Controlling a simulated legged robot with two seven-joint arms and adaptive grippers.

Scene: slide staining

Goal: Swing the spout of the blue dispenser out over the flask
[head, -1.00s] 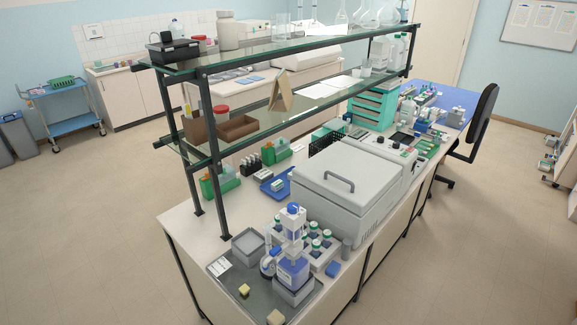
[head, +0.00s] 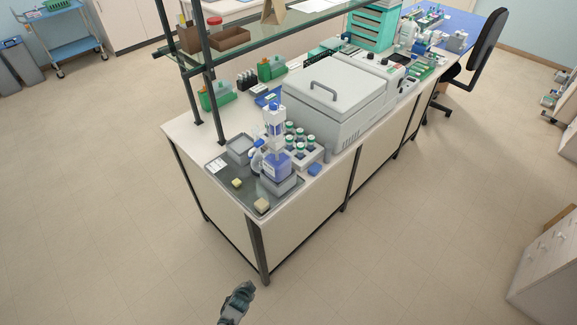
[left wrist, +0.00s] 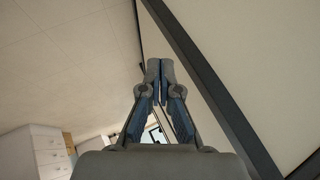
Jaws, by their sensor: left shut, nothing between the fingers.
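My left gripper (head: 245,288) is low at the bottom of the head view, below and in front of the bench corner, apart from everything. In the left wrist view its fingers (left wrist: 160,70) are together and empty. My right gripper is not in view.
A dark tray (head: 222,178) under the dispenser also bears a grey bin (head: 240,148) and two yellowish blocks. A rack of several capped bottles (head: 306,158) stands right behind the dispenser. A glass shelf on dark posts rises behind. The floor in front is clear.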

